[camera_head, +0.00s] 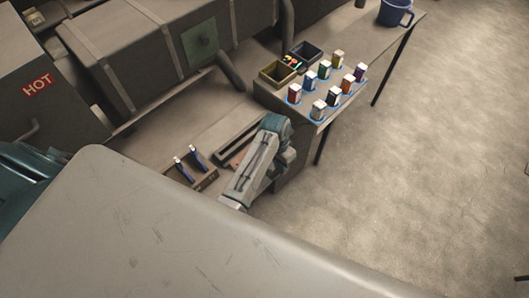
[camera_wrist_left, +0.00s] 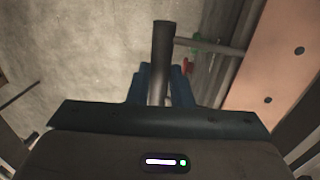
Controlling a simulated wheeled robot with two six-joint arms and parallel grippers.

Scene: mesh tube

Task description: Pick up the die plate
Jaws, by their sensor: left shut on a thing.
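In the left wrist view, my left gripper (camera_wrist_left: 160,85) has its blue fingers shut on a dark grey, narrow, bar-like thing (camera_wrist_left: 163,42) that sticks out past the fingertips. It may be the die plate seen edge-on, but I cannot tell. In the head view, my arm with a teal joint reaches over the bench. I cannot make out its fingers or the held thing there. No other die plate can be told apart in the head view. My right gripper is not in view.
A copper-coloured plate with holes (camera_wrist_left: 278,62) is close on the right in the wrist view. The bench holds a rack (camera_head: 196,174) with two blue-handled tools, several small boxes (camera_head: 319,110), an olive bin (camera_head: 277,73), a dark bin (camera_head: 305,53) and a blue mug (camera_head: 396,13). A box marked HOT (camera_head: 40,84) stands left.

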